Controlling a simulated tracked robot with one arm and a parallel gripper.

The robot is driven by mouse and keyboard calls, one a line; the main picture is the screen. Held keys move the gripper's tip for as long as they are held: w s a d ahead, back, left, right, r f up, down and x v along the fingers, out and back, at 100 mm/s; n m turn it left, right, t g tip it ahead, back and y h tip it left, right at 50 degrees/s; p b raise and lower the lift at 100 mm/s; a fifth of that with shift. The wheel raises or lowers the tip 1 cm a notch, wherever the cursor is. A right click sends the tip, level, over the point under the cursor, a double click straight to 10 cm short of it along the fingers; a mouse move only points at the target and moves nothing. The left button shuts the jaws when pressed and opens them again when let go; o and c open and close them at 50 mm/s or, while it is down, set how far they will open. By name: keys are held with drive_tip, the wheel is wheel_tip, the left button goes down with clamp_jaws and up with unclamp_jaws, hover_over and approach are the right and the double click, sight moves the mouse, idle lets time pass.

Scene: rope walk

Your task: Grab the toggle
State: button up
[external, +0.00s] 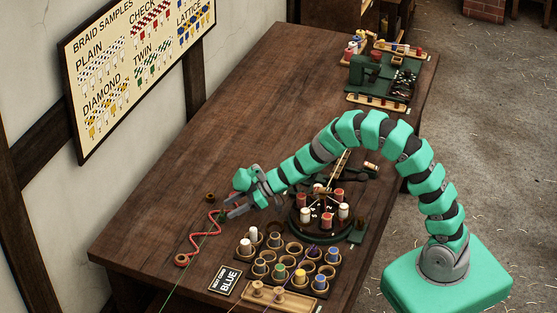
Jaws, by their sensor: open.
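A red cord (195,240) lies in a zigzag on the left part of the bench. A small brown round piece (210,197) stands apart, just beyond the cord. My gripper (229,207) is open, low over the bench at the cord's far end, to the right of the brown piece. The tan piece is nearer the camera and to the left of the gripper. I cannot tell whether the fingers touch the cord.
A round braiding stand (300,229) with red and white bobbins is right of my gripper. A green machine (366,72) stands far back. The bench's far middle is clear.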

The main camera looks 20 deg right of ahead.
sight(224, 212)
drive_tip(key=shift+x, duration=1.55)
drive_tip(key=shift+d, duration=0.1)
clamp_jaws()
drive_tip(key=shift+r, duration=0.1)
